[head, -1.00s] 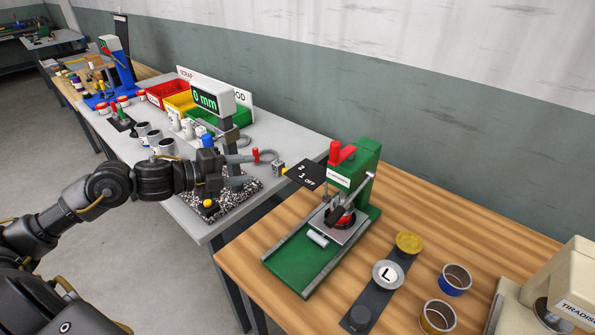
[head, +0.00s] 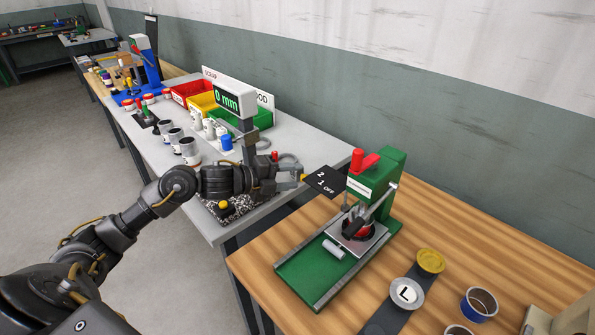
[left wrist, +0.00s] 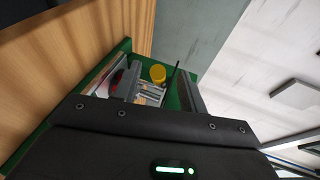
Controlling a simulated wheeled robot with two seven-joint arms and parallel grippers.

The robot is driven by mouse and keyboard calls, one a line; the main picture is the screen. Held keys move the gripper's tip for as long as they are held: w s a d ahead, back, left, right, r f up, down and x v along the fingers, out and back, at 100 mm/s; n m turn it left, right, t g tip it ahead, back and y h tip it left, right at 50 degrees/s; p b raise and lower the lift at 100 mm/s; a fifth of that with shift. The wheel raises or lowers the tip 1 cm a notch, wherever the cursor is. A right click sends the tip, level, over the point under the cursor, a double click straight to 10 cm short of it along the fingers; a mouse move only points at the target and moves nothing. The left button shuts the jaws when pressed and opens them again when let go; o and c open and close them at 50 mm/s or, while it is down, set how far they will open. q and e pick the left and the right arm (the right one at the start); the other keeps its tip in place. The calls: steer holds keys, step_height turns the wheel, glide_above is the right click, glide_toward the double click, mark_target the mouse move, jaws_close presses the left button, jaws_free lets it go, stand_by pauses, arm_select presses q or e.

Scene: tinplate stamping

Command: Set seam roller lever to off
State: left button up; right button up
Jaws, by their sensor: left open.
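The green seam roller machine (head: 383,174) stands on the wooden bench. The lever's setting is not clear. My right gripper is not in view.
A gauge reading 0 mm (head: 228,100) stands behind my left arm on the grey table (head: 215,228). Colored bins (head: 193,92) and several cans stand there too. A round piece marked L (head: 406,293) and a yellow disc (head: 431,261) lie right of the machine.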

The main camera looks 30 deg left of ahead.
mark_target(302, 176)
arm_select(q)
steer(key=shift+x, duration=1.8)
steer(key=shift+s, duration=0.1)
steer(key=shift+r, duration=0.1)
jaws_close()
steer(key=shift+p, duration=0.3)
